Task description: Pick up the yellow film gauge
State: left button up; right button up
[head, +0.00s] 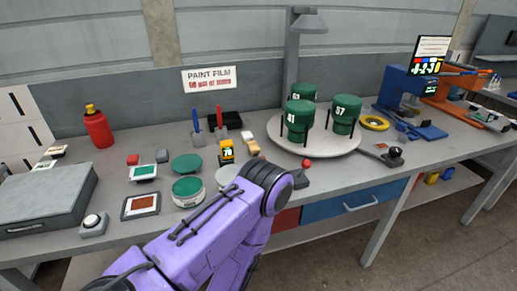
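The yellow film gauge (226,152) stands upright on the grey workbench, left of the turntable. It has a dark display with light digits that look like 70. A purple arm of mine reaches up from the bottom edge, and its dark rounded joint is in front of the bench, right of and nearer than the gauge. No gripper fingers show on this arm, and nothing is seen touching the gauge. My other arm is not in the picture.
A round turntable (341,143) carries several green numbered cylinders. Green round tins (188,191), a pale disc partly behind my arm, blue and red upright tools (197,130) and a tan-and-white block (250,144) surround the gauge. A red-knobbed lever (307,164) stands right of my arm.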

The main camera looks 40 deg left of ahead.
aim_at(227, 146)
jog(key=k, duration=0.25)
jog(key=u, duration=0.85)
